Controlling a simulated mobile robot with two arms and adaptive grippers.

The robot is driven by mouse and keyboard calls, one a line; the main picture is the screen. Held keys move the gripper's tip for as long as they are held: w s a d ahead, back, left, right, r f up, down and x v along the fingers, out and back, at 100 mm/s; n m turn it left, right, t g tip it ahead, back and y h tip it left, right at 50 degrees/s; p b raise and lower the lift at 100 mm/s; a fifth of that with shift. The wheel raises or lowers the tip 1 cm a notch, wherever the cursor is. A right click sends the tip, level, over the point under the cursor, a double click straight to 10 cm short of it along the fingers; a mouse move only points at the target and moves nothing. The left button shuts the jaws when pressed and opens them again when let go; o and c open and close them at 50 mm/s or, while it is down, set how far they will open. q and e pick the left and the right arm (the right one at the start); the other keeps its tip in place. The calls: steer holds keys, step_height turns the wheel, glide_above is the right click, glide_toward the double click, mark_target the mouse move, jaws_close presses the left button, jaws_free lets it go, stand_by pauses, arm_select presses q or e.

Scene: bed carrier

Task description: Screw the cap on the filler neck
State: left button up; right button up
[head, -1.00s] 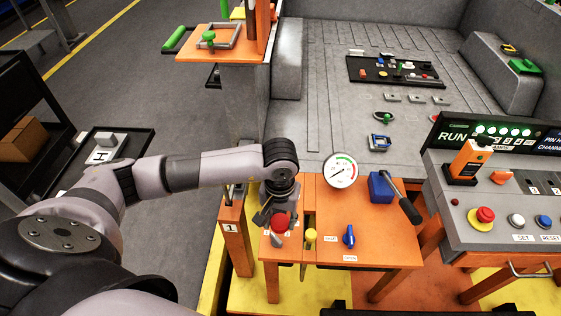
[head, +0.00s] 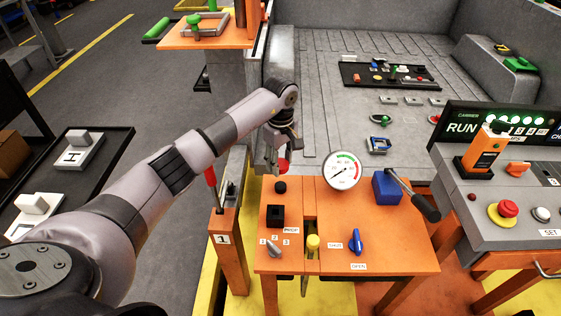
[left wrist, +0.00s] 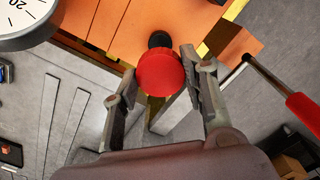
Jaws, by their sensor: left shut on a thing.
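My left gripper (head: 282,158) is shut on the red cap (head: 284,165), holding it above the far left edge of the orange panel table (head: 335,200). In the left wrist view the round red cap (left wrist: 160,72) sits between the fingertips of the gripper (left wrist: 163,80). A short round black stub (head: 280,187), which looks like the filler neck, stands on the panel just nearer than the cap. It also shows partly behind the cap in the left wrist view (left wrist: 160,39). The cap looks apart from it. My right gripper is out of view.
A square black block (head: 276,215), a grey selector knob (head: 273,249), a yellow knob (head: 313,242), a blue valve (head: 356,241) and a gauge (head: 342,170) crowd the panel. A red-handled lever (head: 211,177) stands on the post to the left.

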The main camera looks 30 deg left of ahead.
mark_target(280, 185)
arm_select(q)
steer(key=shift+f+b, duration=0.65)
steer(key=shift+f, duration=0.35)
step_height(280, 185, down, 3)
steer(key=shift+r+b, duration=0.2)
steer(key=shift+b, duration=0.65)
steer(key=shift+f+b, duration=0.35)
steer(key=shift+f, duration=0.25)
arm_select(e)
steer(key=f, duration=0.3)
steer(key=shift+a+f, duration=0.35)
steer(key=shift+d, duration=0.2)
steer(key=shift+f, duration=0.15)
arm_select(q)
steer(key=shift+f+b, duration=0.2)
steer(key=shift+b, duration=0.1)
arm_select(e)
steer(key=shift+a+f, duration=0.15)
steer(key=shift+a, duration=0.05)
arm_select(q)
steer(key=shift+f+b, duration=0.35)
steer(key=shift+f, duration=0.3)
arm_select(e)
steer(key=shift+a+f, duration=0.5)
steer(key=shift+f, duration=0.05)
